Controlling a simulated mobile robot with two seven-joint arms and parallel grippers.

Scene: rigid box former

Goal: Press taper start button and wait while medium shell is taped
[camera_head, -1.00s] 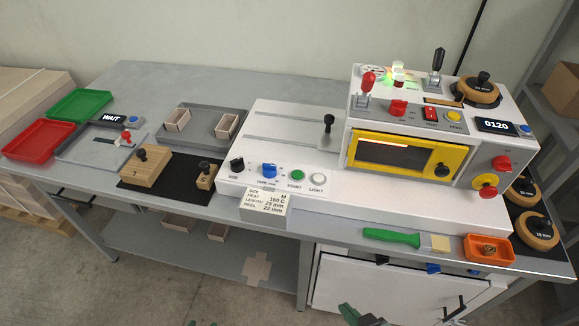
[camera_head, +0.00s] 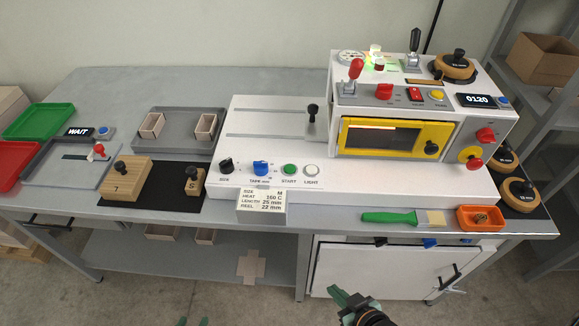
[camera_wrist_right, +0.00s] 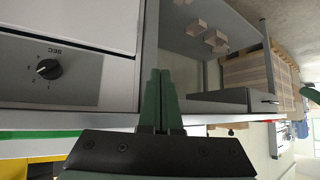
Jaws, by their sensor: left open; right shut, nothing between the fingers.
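The green START button (camera_head: 289,169) is on the white machine's front ledge, between the blue tape knob (camera_head: 261,168) and the white LIGHT button (camera_head: 312,171). The yellow-framed window (camera_head: 392,137) is dark, and I cannot make out a shell inside. Two small open wooden shells (camera_head: 152,125) (camera_head: 206,128) stand in a grey tray. My right gripper (camera_head: 341,293) is at the bottom of the head view, in front of the bench, well below and apart from START. In the right wrist view its green fingers (camera_wrist_right: 161,78) are together and empty.
A size card (camera_head: 262,200) hangs below the buttons. A green-handled brush (camera_head: 400,217) and orange tray (camera_head: 481,217) lie on the bench's front right. Wooden blocks (camera_head: 125,178) stand left of the machine. The white cabinet (camera_head: 370,268) is under the bench.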

